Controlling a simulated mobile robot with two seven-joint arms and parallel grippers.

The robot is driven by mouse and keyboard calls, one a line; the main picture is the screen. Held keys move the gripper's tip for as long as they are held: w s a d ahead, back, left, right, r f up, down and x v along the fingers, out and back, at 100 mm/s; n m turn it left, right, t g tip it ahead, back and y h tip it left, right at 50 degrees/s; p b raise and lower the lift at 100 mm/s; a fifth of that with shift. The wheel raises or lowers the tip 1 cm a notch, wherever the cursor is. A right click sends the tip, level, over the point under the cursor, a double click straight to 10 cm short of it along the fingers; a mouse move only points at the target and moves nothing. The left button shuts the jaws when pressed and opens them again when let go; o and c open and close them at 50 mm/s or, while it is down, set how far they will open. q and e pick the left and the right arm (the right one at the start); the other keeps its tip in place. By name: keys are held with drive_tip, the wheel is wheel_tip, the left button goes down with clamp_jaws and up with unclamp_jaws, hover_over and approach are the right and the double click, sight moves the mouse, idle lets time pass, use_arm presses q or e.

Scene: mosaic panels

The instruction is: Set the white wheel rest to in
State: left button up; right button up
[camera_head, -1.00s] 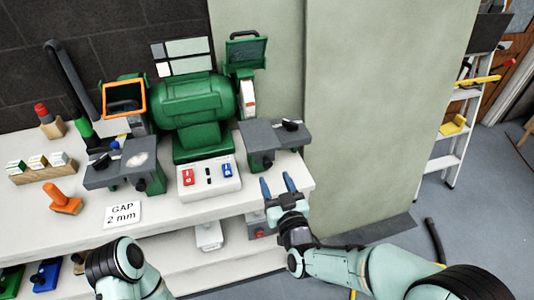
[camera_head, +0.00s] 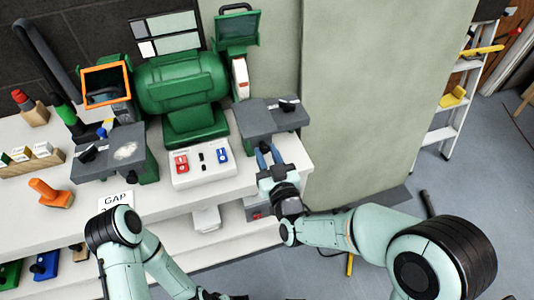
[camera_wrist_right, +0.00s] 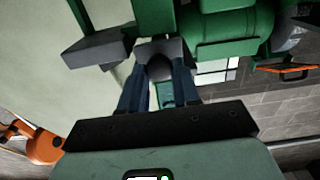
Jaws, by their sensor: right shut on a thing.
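The green grinder (camera_head: 181,84) stands on the bench with the white wheel (camera_head: 240,76) on its right side. The white wheel rest (camera_head: 262,118) is a grey block with a dark lever on top, in front of that wheel. My right gripper (camera_head: 265,152) is at the rest's front underside. In the right wrist view, its blue fingers are shut on a dark round knob (camera_wrist_right: 160,68) below the grey rest (camera_wrist_right: 98,47).
A second grey rest (camera_head: 108,150) stands at the grinder's left. A switch box (camera_head: 202,168) with red and blue switches sits between the rests. A gap card (camera_head: 117,200) and an orange-handled tool (camera_head: 50,194) lie on the bench. A pale wall panel rises at the right.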

sight(256, 127)
drive_tip(key=shift+b+x, duration=0.65)
drive_tip(key=shift+x, duration=0.5)
clamp_jaws()
drive_tip(key=o, duration=0.6)
unclamp_jaws()
drive_tip(key=shift+r, duration=0.1)
drive_tip(key=o, duration=0.4)
drive_tip(key=shift+w, duration=0.1)
drive_tip(key=shift+o, duration=0.2)
drive_tip(key=shift+a, duration=0.1)
